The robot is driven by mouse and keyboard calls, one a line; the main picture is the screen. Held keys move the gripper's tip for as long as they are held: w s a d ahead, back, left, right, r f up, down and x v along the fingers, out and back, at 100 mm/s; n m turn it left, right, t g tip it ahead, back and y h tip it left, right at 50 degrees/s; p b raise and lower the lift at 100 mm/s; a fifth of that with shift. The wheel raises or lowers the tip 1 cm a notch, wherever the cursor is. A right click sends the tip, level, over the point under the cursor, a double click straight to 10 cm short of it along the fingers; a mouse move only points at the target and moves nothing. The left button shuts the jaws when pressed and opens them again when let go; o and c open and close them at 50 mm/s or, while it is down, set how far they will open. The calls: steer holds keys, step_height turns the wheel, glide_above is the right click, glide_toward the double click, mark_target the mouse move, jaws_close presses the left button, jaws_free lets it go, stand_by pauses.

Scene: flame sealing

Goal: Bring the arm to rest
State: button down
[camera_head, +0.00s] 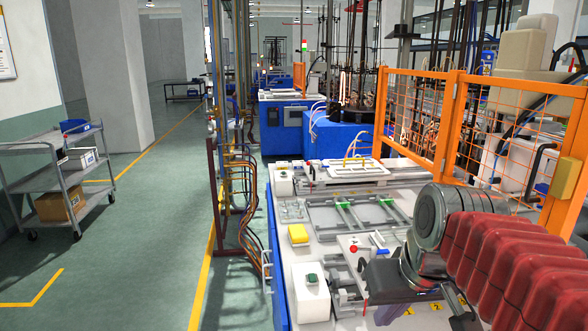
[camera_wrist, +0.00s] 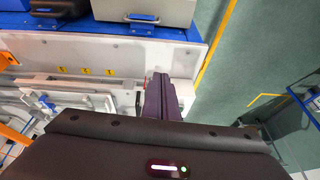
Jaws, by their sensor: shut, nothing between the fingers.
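My gripper (camera_wrist: 161,78) shows in the wrist view as two dark purple fingers pressed together, with nothing between them. The fingers point over the white bench top near its edge, beside the floor. In the head view my gripper (camera_head: 388,312) is at the lower right, hanging below the dark wrist, with its fingertips partly cut off or hidden. My arm, in a red ribbed sleeve, reaches in from the right above the bench. Whether the fingers touch the bench cannot be told.
The white bench (camera_head: 305,243) carries rails, a yellow block (camera_head: 298,234) and a white box with a green button (camera_head: 311,291). An orange mesh fence (camera_head: 415,115) stands behind. A grey drawer unit (camera_wrist: 145,10) shows at the wrist view's top. Left floor is open, with a cart (camera_head: 60,180).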

steer(key=s+f+m+t+h, duration=0.1)
steer(key=s+f, duration=0.6)
steer(key=s, duration=0.1)
steer(key=shift+s+d+f, duration=0.2)
